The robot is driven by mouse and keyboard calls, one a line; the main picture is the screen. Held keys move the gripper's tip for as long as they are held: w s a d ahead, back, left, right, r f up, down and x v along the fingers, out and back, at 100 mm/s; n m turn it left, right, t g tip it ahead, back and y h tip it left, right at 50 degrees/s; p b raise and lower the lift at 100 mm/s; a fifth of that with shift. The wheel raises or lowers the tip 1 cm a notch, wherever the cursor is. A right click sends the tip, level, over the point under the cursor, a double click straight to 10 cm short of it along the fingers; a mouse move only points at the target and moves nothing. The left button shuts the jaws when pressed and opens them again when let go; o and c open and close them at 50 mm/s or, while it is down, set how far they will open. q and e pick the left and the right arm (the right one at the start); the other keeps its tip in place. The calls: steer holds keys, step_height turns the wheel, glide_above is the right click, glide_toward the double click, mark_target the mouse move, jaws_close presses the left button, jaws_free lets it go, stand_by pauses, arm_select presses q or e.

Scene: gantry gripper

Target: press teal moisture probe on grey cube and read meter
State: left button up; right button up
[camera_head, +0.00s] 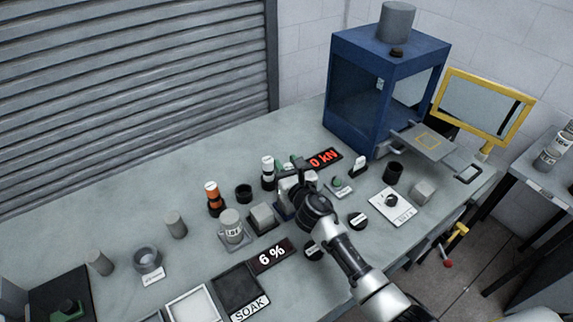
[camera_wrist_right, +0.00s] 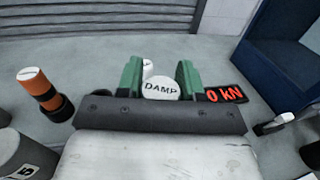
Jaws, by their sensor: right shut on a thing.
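My right gripper (camera_head: 291,170) comes in from the lower right over the middle of the bench. In the right wrist view its green fingers (camera_wrist_right: 159,82) are shut on a piece with a white face marked DAMP (camera_wrist_right: 160,90). The gripper hides the rest of this piece, so I cannot tell if it is the teal probe. A grey cube (camera_head: 262,214) stands left of the gripper. Another pale grey cube (camera_head: 423,190) stands far right. The meter display (camera_head: 271,256) reads 6 %. My left gripper is not in view.
A blue press frame (camera_head: 359,95) stands at the back, with a red 0 kN display (camera_head: 325,159) before it. An orange and black cylinder (camera_head: 213,197) and a labelled jar (camera_head: 231,226) stand left. A black SOAK tray (camera_head: 241,288) lies in front. The bench's back left is clear.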

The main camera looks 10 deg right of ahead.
steer(key=shift+r+p, duration=2.4)
steer(key=shift+r, duration=0.5)
steer(key=shift+f, duration=0.1)
